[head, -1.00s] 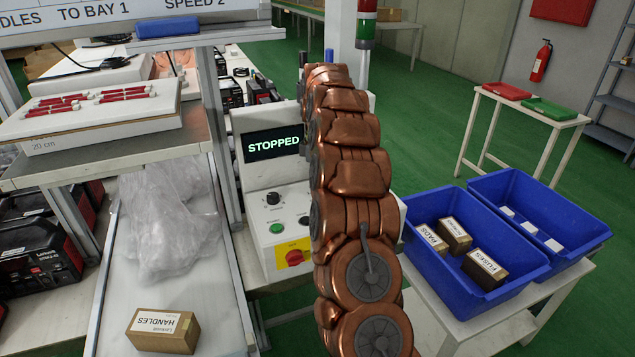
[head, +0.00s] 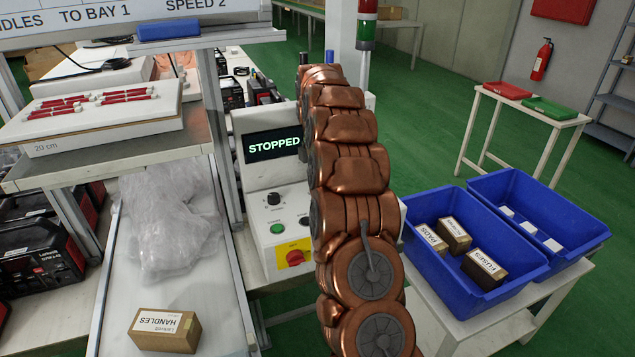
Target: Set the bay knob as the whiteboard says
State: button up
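The whiteboard (head: 112,20) is cut off at the top left; its visible part reads "DLES TO BAY 1" and "SPEED 2". A light grey control box (head: 247,178) stands at the centre, with a screen (head: 272,144) reading "STOPPED". Below the screen is a black knob (head: 273,199); its label and setting are too small to read. A green button (head: 277,228), another button partly beside my arm, and a red switch on a yellow plate (head: 294,257) sit lower. My copper arm covers the box's right side. My gripper does not show.
Blue bins (head: 478,292) with small cartons stand on a right-hand table. A shelf (head: 100,160) stands left.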

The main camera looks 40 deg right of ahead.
jog(key=shift+n, duration=0.3)
jog(key=o, duration=1.2)
jog(key=shift+c, duration=0.2)
jog(key=shift+w+r, duration=0.15)
jog(key=shift+r, duration=1.75)
jog(key=shift+w+r, duration=0.1)
jog(key=shift+r, duration=1.75)
